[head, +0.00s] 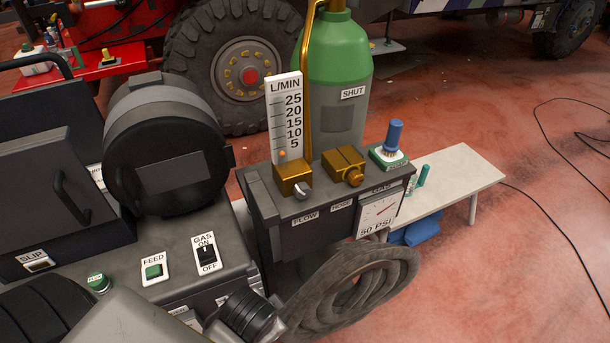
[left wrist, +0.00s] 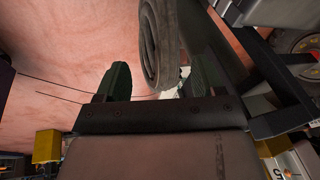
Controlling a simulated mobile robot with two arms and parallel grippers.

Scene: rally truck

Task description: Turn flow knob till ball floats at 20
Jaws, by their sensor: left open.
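The flow meter (head: 286,112) is a white upright L/MIN scale marked 5 to 25. Its orange ball (head: 282,154) sits near the bottom of the scale, below the 5 mark. The flow knob (head: 302,190) is a small grey knob on the front of the brass block (head: 291,175), above the FLOW label. In the left wrist view my left gripper (left wrist: 160,74) is open, with its two dark fingers apart. A coiled grey hose (left wrist: 152,45) shows beyond them. I cannot make out the flow knob there. My right gripper is not in view.
A brass HOSE block (head: 343,166) sits right of the flow block. A gauge reading 50 PSI (head: 379,214), a green gas bottle (head: 337,55) and a blue-handled part (head: 394,140) are close by. The coiled hose (head: 350,285) hangs below. A pale bench (head: 460,180) stands right.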

